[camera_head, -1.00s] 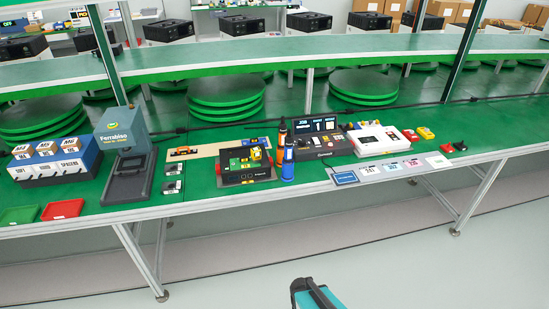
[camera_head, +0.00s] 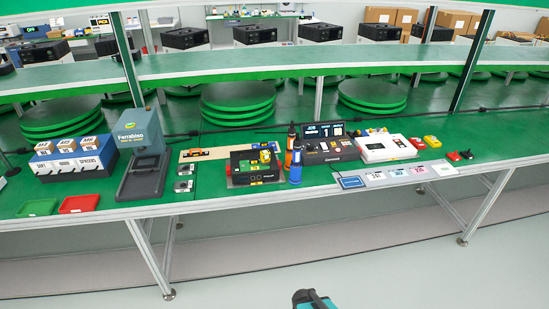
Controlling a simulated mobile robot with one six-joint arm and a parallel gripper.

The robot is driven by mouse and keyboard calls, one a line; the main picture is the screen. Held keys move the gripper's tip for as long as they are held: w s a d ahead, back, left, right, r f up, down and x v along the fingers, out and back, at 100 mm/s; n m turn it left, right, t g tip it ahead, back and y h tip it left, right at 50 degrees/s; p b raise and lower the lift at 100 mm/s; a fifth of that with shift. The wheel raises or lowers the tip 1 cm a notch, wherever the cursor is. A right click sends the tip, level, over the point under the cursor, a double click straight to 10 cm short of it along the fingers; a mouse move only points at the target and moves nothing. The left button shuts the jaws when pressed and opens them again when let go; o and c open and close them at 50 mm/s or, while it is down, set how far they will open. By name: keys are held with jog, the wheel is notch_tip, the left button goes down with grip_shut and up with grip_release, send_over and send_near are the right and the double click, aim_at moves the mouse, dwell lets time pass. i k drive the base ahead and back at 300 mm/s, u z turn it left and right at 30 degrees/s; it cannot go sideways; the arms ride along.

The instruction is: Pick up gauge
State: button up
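No thing is clearly readable as the gauge. Candidates are two small grey-and-black devices, the upper one (camera_head: 184,170) and the lower one (camera_head: 183,186), lying on the green bench top (camera_head: 210,196) right of the press. An orange-and-black tool (camera_head: 194,153) lies on a beige board (camera_head: 232,150) behind them. All lie free, with nothing holding them. A teal and dark part of my arm shows at the bottom edge, well in front of the bench. My gripper's fingers cannot be made out.
A grey-blue press (camera_head: 140,145) stands left of the devices. Beside it are a blue box rack (camera_head: 75,168), a red tray (camera_head: 80,204) and a green tray (camera_head: 38,208). A black fixture (camera_head: 254,175), bottles (camera_head: 296,165) and a console (camera_head: 330,148) stand to the right. Floor in front is clear.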

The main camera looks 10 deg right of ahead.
aim_at(265, 154)
jog(key=u, duration=0.1)
jog(key=i, duration=0.95)
jog(key=z, duration=0.1)
